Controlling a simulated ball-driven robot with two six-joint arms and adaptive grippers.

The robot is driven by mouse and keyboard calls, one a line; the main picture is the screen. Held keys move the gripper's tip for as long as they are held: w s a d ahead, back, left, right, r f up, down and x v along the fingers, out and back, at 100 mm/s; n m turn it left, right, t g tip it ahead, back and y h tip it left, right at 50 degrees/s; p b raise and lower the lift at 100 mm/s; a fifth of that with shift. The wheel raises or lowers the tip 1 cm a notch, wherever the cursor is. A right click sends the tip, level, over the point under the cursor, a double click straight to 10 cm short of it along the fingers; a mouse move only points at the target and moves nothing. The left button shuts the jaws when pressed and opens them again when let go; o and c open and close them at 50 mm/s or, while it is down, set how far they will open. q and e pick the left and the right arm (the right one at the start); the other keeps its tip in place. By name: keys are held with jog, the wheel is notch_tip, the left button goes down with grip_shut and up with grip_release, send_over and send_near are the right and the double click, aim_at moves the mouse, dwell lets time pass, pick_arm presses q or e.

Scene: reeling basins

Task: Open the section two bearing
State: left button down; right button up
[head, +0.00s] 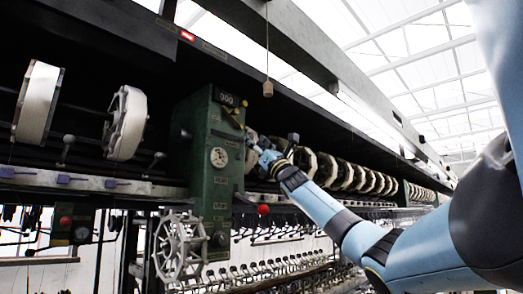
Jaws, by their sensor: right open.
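My right arm reaches in from the right, and my right gripper (262,156) is at the right side of the green gearbox post (195,185), by the near end of a long row of reels (305,162). The gripper is small and dark here; it is open, and I see nothing held in it. A yellow lever (236,122) sits high on the post, to the upper left of the gripper and apart from it. I cannot pick out for sure which part is the section two bearing; it may be hidden behind my gripper and wrist. My left gripper is not in view.
Two large pale reels (37,103) (126,123) hang left of the post. A round gauge (219,157) is on the post, a spoked handwheel (178,247) below it, and a red knob (264,210) under my forearm. A wooden pull (268,89) hangs on a cord above the gripper.

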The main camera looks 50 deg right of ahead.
jog(key=shift+v, duration=2.05)
jog(key=shift+f, duration=0.15)
